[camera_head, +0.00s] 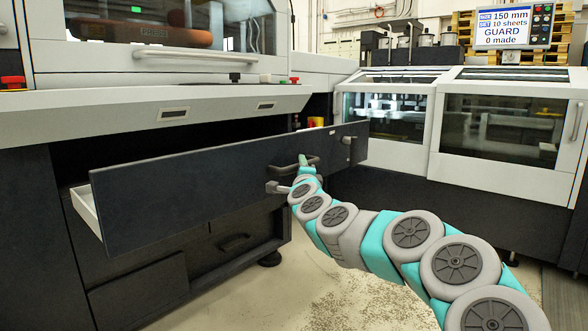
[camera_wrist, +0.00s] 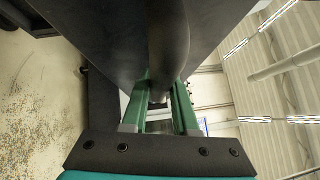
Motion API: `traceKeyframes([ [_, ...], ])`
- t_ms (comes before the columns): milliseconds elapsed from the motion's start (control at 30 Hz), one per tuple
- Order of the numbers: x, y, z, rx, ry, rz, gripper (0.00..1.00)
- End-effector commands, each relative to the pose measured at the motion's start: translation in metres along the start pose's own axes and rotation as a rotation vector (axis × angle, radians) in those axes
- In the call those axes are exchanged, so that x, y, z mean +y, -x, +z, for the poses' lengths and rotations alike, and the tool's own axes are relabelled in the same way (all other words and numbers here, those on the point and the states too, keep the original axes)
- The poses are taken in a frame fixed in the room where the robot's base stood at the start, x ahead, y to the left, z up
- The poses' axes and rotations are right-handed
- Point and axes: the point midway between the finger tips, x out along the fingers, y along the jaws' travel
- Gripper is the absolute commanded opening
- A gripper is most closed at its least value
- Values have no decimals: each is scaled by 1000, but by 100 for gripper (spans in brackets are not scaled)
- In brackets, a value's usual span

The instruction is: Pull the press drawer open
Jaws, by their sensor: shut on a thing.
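The press drawer (camera_head: 200,190) has a long dark front and stands pulled out from the press, with its pale inner side wall (camera_head: 86,209) showing at the left end. A dark bar handle (camera_head: 309,160) sits on the drawer front towards its right. My gripper (camera_head: 302,163) is at this handle. In the wrist view, the two green fingers of my gripper (camera_wrist: 160,100) are shut on the dark handle (camera_wrist: 168,45), which runs between them. The inside of the drawer is mostly hidden behind its front.
The press body (camera_head: 150,45) stands behind and above the drawer. A lower drawer with a handle (camera_head: 233,243) is closed beneath. A guarded machine (camera_head: 490,130) with a display reading GUARD (camera_head: 503,28) stands at the right. The speckled floor (camera_head: 290,300) before the drawer is clear.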

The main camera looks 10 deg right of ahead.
Motion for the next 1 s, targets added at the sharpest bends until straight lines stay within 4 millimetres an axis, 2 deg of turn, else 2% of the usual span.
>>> traceKeyframes([
  [100, -2, 10, -12, 3, -4, -1, 0],
  [400, -5, 27, -28, 1, -1, 2, 0],
  [967, -8, 31, -32, 1, -2, 1, 0],
  [1000, -8, 31, -32, 1, -2, 1, 31],
])
